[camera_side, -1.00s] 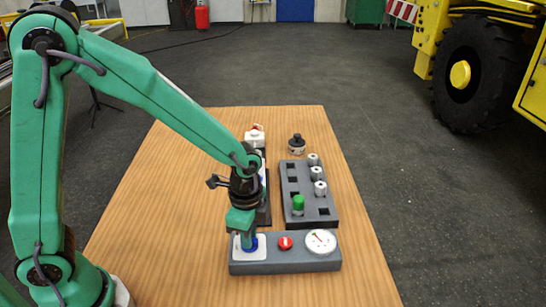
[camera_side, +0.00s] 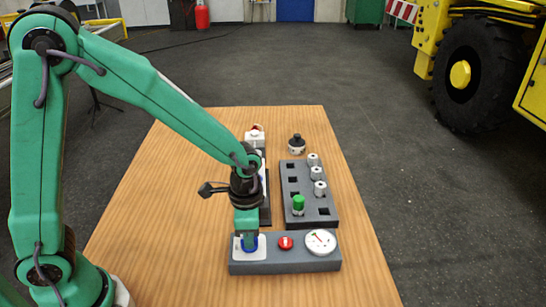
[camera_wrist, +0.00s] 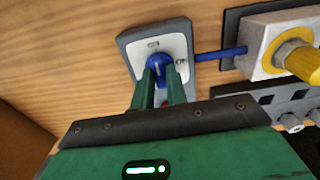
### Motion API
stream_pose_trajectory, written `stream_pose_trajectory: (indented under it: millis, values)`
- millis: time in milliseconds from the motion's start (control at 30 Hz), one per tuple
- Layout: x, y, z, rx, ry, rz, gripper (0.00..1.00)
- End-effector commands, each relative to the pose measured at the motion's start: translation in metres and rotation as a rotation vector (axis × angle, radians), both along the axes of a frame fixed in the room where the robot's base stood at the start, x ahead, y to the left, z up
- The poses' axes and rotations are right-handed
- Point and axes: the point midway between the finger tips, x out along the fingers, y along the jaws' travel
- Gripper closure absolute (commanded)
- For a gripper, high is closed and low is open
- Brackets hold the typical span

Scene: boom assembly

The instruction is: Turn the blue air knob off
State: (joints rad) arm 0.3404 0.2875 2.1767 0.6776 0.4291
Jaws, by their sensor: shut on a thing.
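The blue air knob (camera_wrist: 157,63) sits on a white plate (camera_wrist: 177,46) at the left end of a grey panel (camera_side: 292,266). In the wrist view the plate carries lettering, with "ON" at its right side; the other lettering is too small to read surely. My gripper (camera_side: 250,236) points down over the knob. Its two green fingers (camera_wrist: 160,84) are shut on the knob's sides and hide part of it. In the side view only the knob's blue lower edge shows beneath the fingers.
The panel also bears a red button (camera_side: 285,243) and a round gauge (camera_side: 320,241). Behind it stands a dark rack (camera_side: 322,221) with a green-capped part (camera_side: 298,204) and several silver fittings. A dark cylindrical part (camera_side: 296,144) stands farther back. The wooden table is clear at left.

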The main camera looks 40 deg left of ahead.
Motion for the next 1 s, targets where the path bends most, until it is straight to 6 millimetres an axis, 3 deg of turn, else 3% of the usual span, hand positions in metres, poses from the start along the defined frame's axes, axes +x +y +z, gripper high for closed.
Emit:
stream_pose_trajectory:
  millis: [33, 67, 167, 633, 1000]
  values:
    - [0.000, 0.000, 0.001, 0.000, 0.000, 0.002, 1.00]
    - [0.000, 0.000, 0.001, 0.000, 0.000, 0.002, 0.83]
    - [0.000, 0.000, 0.001, -0.001, -0.001, 0.001, 0.64]
    - [0.000, 0.000, 0.006, -0.001, -0.002, -0.001, 0.64]
    - [0.001, 0.000, 0.045, -0.002, -0.005, 0.000, 0.64]
